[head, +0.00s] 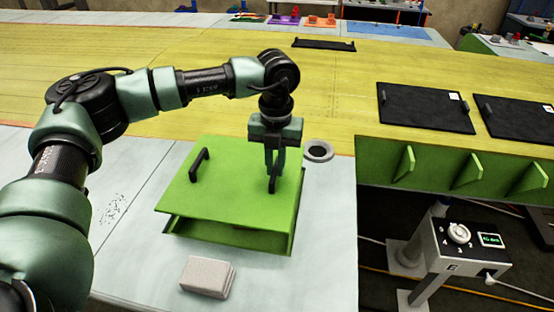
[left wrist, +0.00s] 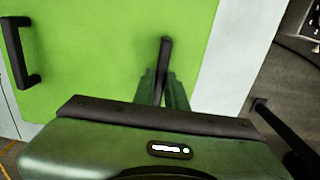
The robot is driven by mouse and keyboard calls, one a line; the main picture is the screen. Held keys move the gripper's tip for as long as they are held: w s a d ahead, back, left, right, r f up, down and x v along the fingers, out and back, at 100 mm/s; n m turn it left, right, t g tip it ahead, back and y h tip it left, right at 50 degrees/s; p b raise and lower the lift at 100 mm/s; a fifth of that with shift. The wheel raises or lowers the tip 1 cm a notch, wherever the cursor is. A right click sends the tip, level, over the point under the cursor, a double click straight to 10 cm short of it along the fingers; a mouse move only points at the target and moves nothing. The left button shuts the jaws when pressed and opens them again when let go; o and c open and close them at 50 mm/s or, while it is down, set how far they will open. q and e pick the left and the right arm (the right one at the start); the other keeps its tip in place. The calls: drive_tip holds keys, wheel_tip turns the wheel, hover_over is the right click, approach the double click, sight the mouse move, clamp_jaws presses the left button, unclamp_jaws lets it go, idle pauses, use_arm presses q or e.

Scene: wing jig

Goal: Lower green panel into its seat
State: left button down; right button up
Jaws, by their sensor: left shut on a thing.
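The green panel (head: 225,185) is a flat plate with two black handles on its top. My left gripper (head: 274,180) points down and is shut on the panel's right handle. The left wrist view shows the gripper (left wrist: 162,85) at that handle, with the panel (left wrist: 110,60) below it and the free left handle (left wrist: 24,52) to the left. A green box-like frame (head: 225,236) shows under the panel's front edge, with a dark gap between them at the front left. The panel hides most of the frame's inside. My right gripper is not in view.
A grey block (head: 207,277) lies in front of the frame. A dark-centred ring (head: 318,151) lies behind its right corner. Two black panels (head: 425,108) (head: 520,117) lie on the yellow surface. A green ribbed rail (head: 430,168) and a control box (head: 466,240) stand to the right.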

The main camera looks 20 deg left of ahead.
sight(277, 178)
use_arm(q)
wheel_tip(277, 178, down, 3)
drive_tip(key=shift+r+b, duration=0.1)
drive_tip(key=shift+b, duration=0.45)
drive_tip(key=shift+d+f+b, duration=0.15)
drive_tip(key=shift+f+b, duration=0.15)
drive_tip(key=shift+f, duration=0.4)
drive_tip(key=shift+f+b, duration=0.3)
drive_tip(key=shift+f, duration=0.45)
drive_tip(key=shift+b, duration=0.5)
drive_tip(key=shift+f+b, duration=1.45)
drive_tip(key=shift+f, duration=0.15)
drive_tip(key=c, duration=1.4)
unclamp_jaws()
drive_tip(key=shift+o, duration=0.2)
